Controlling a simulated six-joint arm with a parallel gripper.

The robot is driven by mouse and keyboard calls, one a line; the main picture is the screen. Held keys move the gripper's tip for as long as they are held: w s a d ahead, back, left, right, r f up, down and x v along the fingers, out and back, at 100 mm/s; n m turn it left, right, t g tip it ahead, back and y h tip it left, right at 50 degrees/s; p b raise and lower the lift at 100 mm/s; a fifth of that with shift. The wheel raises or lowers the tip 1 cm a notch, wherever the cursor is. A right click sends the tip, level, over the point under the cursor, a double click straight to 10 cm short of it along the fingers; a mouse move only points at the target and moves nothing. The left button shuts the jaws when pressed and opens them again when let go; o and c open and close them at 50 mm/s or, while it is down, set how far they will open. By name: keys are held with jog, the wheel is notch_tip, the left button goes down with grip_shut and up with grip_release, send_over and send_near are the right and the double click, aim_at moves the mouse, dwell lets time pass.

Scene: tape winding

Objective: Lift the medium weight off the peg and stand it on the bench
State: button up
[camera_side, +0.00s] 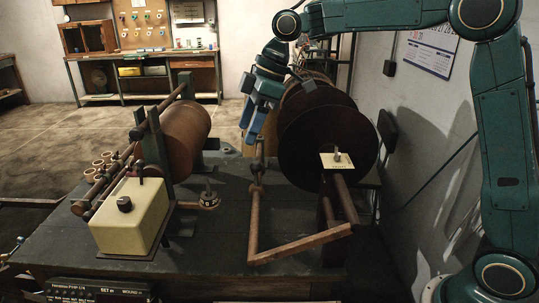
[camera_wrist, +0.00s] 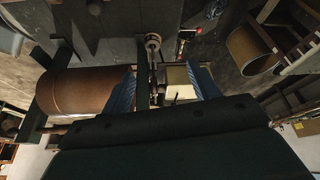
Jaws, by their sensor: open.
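In the side view a thin upright peg (camera_side: 208,184) stands on the bench (camera_side: 225,255), right of the cream box. A small stack of dark and pale round weights (camera_side: 208,200) sits low around it; I cannot tell which is the medium one. In the wrist view a small round piece (camera_wrist: 153,42), seemingly this stack, shows above the fingers. My gripper (camera_side: 255,120) is open and empty, with blue fingers pointing down, well above the bench and up and right of the peg. In the wrist view the fingers (camera_wrist: 163,90) are spread wide apart.
The cream box (camera_side: 130,215) with a dark knob stands at the bench's front left. A brown roll (camera_side: 185,135) is behind it. Large dark discs (camera_side: 325,140) stand right of my gripper. A brown crank (camera_side: 300,245) crosses the bench's front right. Bare bench surrounds the peg's right side.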

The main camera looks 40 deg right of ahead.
jog(key=w+a+f+n+g, duration=0.1)
jog(key=w+f+n, duration=0.1)
jog(key=w+f, duration=0.3)
jog(key=shift+w+a+n, duration=0.15)
jog(key=shift+w+n, duration=0.15)
jog(key=shift+n, duration=0.1)
jog(key=shift+y, duration=0.3)
send_over(210, 195)
jog(key=d, duration=0.3)
notch_tip(210, 195, down, 8)
jog(key=shift+s, duration=0.3)
jog(key=shift+a, duration=0.1)
jog(key=shift+x, duration=2.5)
